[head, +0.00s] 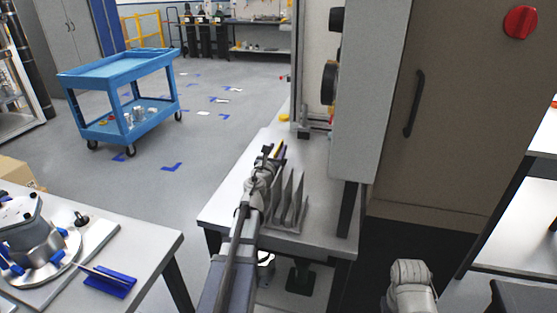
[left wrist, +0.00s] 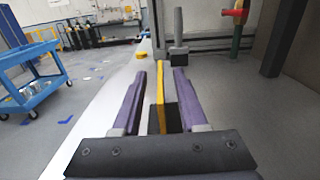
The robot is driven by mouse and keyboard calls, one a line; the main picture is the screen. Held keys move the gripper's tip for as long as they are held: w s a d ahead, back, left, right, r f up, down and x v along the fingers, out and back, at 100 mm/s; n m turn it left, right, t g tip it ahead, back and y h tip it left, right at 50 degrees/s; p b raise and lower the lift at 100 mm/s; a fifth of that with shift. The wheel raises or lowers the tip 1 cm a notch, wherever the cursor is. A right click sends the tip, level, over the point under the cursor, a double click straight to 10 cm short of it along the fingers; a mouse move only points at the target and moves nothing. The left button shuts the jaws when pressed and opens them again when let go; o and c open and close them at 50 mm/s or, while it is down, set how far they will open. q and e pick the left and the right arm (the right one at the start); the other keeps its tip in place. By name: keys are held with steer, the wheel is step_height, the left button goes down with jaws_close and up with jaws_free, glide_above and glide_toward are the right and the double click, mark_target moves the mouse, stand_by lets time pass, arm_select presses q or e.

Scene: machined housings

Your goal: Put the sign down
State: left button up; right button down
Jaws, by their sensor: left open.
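The sign appears to be the thin yellow panel (left wrist: 161,98) seen edge-on in the left wrist view, with a dark block or base beside its lower part. My left gripper (left wrist: 160,72) is open, with its two purple fingers on either side of the panel and a gap visible on each side. In the head view my left gripper (head: 275,153) is over the grey table (head: 224,205), and the sign is too small there to make out clearly. Whether the panel's foot rests on the table is hidden.
Several grey upright fins (head: 288,204) stand beside my left arm on the table. A tall cabinet (head: 440,120) borders it on the right. A blue cart (head: 118,70) stands on the floor at left. A side table (head: 160,245) with a metal fixture is at lower left.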

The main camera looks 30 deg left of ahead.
arm_select(q)
steer(key=shift+x, duration=1.05)
steer(key=shift+s, duration=0.1)
jaws_close()
stand_by(0.4)
